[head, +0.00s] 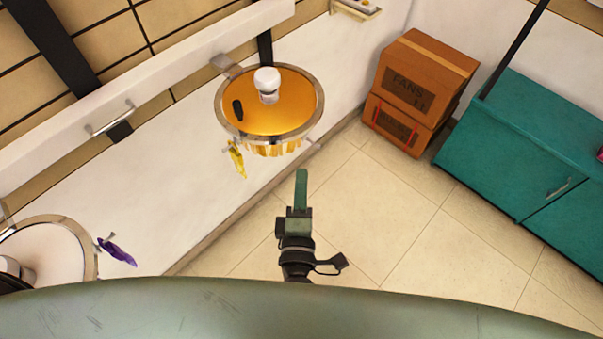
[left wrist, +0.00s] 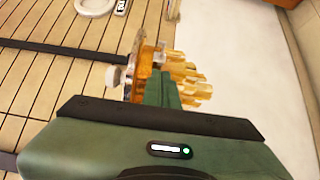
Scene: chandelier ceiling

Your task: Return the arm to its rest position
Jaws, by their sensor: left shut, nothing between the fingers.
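My left gripper (head: 301,190) shows at the middle of the head view, pointing up the picture with its green fingers together and nothing between them. In the left wrist view its green fingers (left wrist: 164,88) show from behind, in front of the amber lamp. The hanging amber lamp (head: 283,118) with a metal rim and a white bulb is above and left of the gripper in the head view, apart from it. My right gripper is not seen in either view.
A second lamp (head: 62,235) with a pale inside hangs at the left, a purple ornament (head: 118,251) beside it. A yellow ornament (head: 237,160) hangs by the amber lamp. Stacked cardboard boxes (head: 425,75) and a teal cabinet (head: 530,140) stand right. Tiled floor (head: 380,215) between is clear.

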